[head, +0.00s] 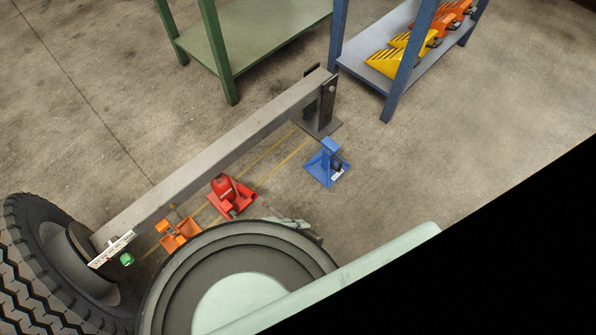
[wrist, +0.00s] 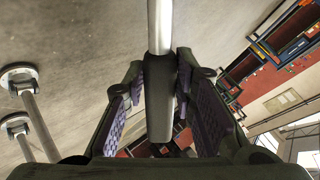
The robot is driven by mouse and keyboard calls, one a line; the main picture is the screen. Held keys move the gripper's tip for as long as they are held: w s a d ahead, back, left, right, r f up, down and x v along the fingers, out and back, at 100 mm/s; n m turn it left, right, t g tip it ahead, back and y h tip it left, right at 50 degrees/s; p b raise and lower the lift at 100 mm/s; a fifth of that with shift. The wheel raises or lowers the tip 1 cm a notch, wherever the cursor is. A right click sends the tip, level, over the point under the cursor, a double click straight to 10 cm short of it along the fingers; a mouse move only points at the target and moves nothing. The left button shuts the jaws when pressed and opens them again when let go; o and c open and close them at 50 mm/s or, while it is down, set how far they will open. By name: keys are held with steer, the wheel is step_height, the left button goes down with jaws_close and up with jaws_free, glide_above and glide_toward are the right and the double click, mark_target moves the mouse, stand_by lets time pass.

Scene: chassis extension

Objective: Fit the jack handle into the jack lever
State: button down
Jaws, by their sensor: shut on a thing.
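The jack handle (wrist: 160,95) is a bright metal rod with a dark grip sleeve. It runs up and down the middle of the wrist view and out of its top edge. My gripper (wrist: 160,88), with purple ribbed pads, is shut on the dark sleeve. The red jack (head: 224,188) stands on the floor beside the long grey beam in the head view. Its lever is too small to make out clearly. My gripper and the handle cannot be made out in the head view.
The grey beam (head: 220,147) runs from a large tyre (head: 45,245) to a dark stand (head: 317,128). Orange chocks (head: 178,233) and a blue jack stand (head: 328,165) flank the red jack. Green (head: 235,40) and blue (head: 375,75) shelves stand behind. Floor at right is clear.

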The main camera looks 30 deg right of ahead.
steer(key=shift+r+p, duration=0.25)
steer(key=shift+p, duration=0.35)
steer(key=shift+w+f+b, duration=0.3)
steer(key=shift+f+b, duration=0.1)
steer(key=shift+f, duration=0.05)
steer(key=w, duration=0.1)
steer(key=w+a+f+b, duration=0.1)
steer(key=w+f+b, duration=0.1)
steer(key=w, duration=0.1)
steer(key=shift+a+f, duration=0.2)
steer(key=shift+a, duration=0.15)
steer(key=shift+w+r+p, duration=0.1)
steer(key=shift+p, duration=0.5)
stand_by(1.2)
